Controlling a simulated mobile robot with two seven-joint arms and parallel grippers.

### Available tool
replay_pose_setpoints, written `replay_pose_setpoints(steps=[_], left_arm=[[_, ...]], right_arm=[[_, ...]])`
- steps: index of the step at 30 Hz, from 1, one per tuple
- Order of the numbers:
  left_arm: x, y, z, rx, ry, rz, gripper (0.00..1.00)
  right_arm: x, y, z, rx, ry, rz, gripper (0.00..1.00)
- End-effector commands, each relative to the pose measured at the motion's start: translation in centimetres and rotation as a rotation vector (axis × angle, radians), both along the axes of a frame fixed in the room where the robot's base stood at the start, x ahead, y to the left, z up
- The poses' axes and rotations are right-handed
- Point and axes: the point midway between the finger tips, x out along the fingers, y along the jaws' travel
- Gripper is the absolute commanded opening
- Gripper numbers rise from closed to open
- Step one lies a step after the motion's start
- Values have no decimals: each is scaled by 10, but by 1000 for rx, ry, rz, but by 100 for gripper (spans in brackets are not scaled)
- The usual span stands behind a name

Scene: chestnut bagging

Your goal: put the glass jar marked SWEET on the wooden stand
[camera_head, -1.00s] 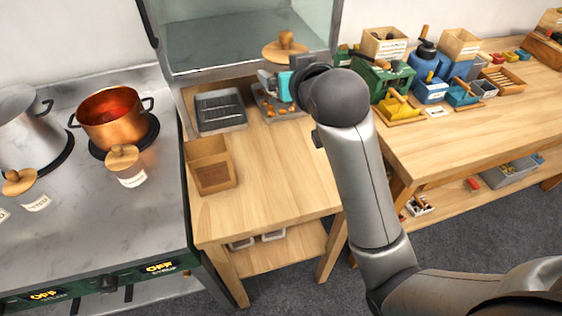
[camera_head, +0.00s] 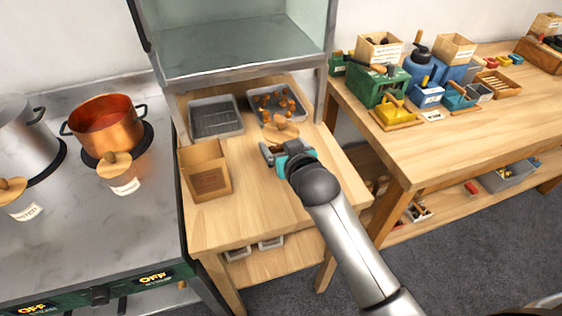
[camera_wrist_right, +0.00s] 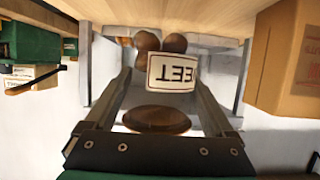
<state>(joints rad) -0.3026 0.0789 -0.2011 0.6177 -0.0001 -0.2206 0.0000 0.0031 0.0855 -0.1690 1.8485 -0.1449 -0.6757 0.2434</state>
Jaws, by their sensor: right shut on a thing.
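The SWEET jar shows in the wrist view by its white label (camera_wrist_right: 172,73), upside down there and reading "EET", with its brown wooden lid (camera_wrist_right: 157,119). In the head view I see its knobbed wooden lid (camera_head: 281,129) above the wooden side table; its glass body is hard to make out. My right gripper (camera_head: 270,152) is shut on the jar, with a finger on each side in the wrist view (camera_wrist_right: 160,90). I cannot pick out a wooden stand separate from the side table (camera_head: 260,200). My left gripper is not in view.
Behind are a grey rack tray (camera_head: 216,131) and a tray of chestnuts (camera_head: 296,98), under a glass cabinet. Two lidded jars and a copper pot (camera_head: 103,122) stand on the stove. The side table's front is clear.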

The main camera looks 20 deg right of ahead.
Motion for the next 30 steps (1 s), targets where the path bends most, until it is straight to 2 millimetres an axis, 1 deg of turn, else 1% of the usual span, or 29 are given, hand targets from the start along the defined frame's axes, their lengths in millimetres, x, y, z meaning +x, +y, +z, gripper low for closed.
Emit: replay_pose_setpoints(steps=[4, 9, 12, 20, 25, 26, 28, 30], left_arm=[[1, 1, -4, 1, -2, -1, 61], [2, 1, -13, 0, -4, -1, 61], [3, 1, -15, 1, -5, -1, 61], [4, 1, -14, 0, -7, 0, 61], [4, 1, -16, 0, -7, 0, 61], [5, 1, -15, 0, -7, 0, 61], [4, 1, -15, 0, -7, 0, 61], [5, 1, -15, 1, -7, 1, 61]], right_arm=[[1, 0, -10, 1, -4, 0, 7], [0, 0, -37, 2, -2, -1, 7], [0, 0, -45, 1, -4, 0, 7], [1, 0, -45, 1, -6, 0, 7], [1, 0, -50, 1, -5, 0, 7], [0, 0, -51, 0, 0, -1, 92], [0, 0, -51, 0, 0, -1, 100], [0, 0, -51, 0, 0, -1, 100]])
